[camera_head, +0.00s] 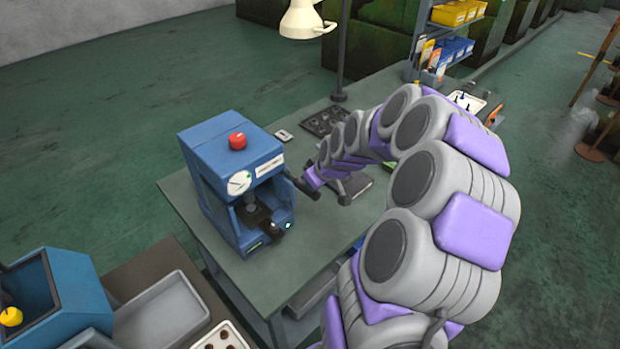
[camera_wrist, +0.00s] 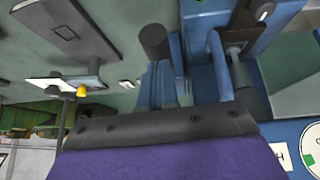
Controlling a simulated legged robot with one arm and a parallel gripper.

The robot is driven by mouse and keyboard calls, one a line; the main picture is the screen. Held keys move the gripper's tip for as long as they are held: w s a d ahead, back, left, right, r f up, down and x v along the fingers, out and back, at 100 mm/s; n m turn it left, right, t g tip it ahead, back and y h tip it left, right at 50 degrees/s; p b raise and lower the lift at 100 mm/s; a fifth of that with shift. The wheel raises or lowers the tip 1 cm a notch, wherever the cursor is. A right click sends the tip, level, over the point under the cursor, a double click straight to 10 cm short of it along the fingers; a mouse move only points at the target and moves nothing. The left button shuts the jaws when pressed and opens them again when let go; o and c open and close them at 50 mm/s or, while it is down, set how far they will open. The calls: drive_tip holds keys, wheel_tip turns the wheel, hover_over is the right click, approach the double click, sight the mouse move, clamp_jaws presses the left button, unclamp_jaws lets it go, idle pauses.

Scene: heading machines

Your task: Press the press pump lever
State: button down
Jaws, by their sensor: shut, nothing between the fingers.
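The press pump (camera_head: 222,160) is a blue machine with a red knob on top and a round gauge on its front, standing on the bench's left part. A dark lever (camera_head: 303,187) sticks out from its right side. My gripper (camera_head: 314,179) is at the lever's outer end, just to the right of the pump; I cannot tell whether they touch. In the wrist view my gripper (camera_wrist: 158,128) is shut and empty, its dark edge crossing the lower picture. A dark round bar (camera_wrist: 155,42), which looks like the lever, stands just beyond it, near the blue pump body (camera_wrist: 205,85).
The green-grey bench (camera_head: 310,240) is clear in front of the pump. A dark tray (camera_head: 325,120) and a lamp (camera_head: 302,20) are behind. Another blue machine (camera_head: 70,290) and a grey tray (camera_head: 165,310) lie at lower left. Bins (camera_head: 455,12) stand at the far right.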

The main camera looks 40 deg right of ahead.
drive_tip(key=shift+s+a+f+t+b, duration=0.15)
drive_tip(key=shift+f+t+b, duration=0.15)
drive_tip(key=shift+f, duration=0.15)
drive_tip(key=shift+s+d+f+t+b, duration=0.1)
drive_tip(key=shift+s+f+t+b, duration=0.15)
drive_tip(key=shift+f, duration=0.2)
drive_tip(key=shift+a+f, duration=0.2)
drive_tip(key=shift+a, duration=0.05)
drive_tip(key=shift+a+f, duration=0.1)
drive_tip(key=shift+f, duration=0.05)
drive_tip(key=shift+r, duration=0.65)
wheel_tip(320, 180, up, 3)
drive_tip(key=shift+w+f+p, duration=0.1)
drive_tip(key=shift+w+p, duration=0.05)
drive_tip(key=shift+p, duration=0.4)
drive_tip(key=p+v, duration=0.1)
drive_tip(key=v, duration=0.9)
drive_tip(key=shift+r, duration=0.5)
